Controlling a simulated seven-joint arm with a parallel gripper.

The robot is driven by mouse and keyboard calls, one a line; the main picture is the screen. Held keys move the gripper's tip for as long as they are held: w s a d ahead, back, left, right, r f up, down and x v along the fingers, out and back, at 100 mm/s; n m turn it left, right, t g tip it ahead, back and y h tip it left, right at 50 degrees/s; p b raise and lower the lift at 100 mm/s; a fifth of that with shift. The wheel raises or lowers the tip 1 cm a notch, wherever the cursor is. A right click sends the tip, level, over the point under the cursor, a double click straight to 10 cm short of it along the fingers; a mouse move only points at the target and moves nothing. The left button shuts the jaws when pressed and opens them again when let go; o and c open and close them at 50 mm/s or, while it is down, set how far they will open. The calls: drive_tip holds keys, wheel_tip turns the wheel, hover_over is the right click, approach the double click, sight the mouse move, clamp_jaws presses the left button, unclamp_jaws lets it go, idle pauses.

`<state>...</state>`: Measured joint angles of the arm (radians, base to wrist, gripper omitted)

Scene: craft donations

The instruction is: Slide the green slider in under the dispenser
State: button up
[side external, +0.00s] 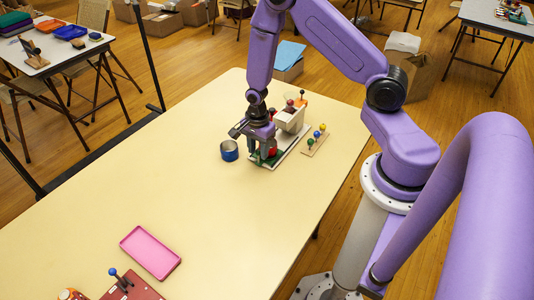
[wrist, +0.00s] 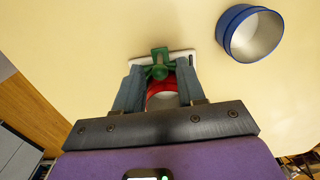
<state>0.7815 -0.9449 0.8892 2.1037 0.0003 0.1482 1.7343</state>
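The dispenser (side external: 290,119) is a pale block with an orange part and a dark red ball at its top, on a white base near the table's far end. My gripper (wrist: 160,76) points down at the near end of that base. The green slider (wrist: 160,56) shows at the fingertips, with a raised part between them. The fingers stand apart; I cannot tell whether they press on the slider. A red ring-shaped piece (wrist: 159,87) with a pale inside shows between the fingers. In the side view my gripper hides most of the slider.
A wooden strip with coloured balls (side external: 315,139) lies to the right. A pink tray (side external: 151,252) and a dark red board (side external: 133,289) lie nearer. The table's middle is clear.

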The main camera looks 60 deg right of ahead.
clamp_jaws()
drive_tip(key=shift+d, duration=5.1)
drive_tip(key=shift+o, duration=0.2)
unclamp_jaws()
drive_tip(key=shift+r, duration=0.1)
wheel_tip(320, 180, up, 7)
drive_tip(key=shift+r, duration=0.15)
